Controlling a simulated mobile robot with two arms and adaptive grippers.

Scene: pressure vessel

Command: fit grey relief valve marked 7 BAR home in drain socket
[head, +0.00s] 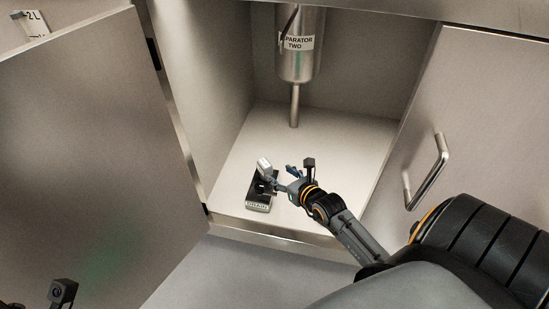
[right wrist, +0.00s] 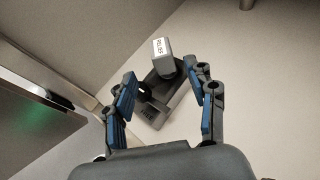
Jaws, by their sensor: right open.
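The grey relief valve (head: 264,164) stands at the far end of a dark block on the cabinet floor, slightly tilted in the head view. In the right wrist view, its grey head (right wrist: 163,60) carries a white label that seems to read RELIEF; I cannot read 7 BAR. The drain block (head: 258,197) has a DRAIN plate on its near end, and also shows in the right wrist view (right wrist: 153,113). How deep the valve sits is hidden. My right gripper (head: 284,178) is open and empty beside the block, its fingers (right wrist: 163,82) spread with the valve head just beyond them.
The vessel (head: 299,60), labelled SEPARATOR TWO, hangs above with its pipe (head: 294,105) pointing down behind the block. Open cabinet doors stand left (head: 90,150) and right (head: 475,130). A raised sill (head: 270,238) crosses the front. The cabinet floor's right side is clear.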

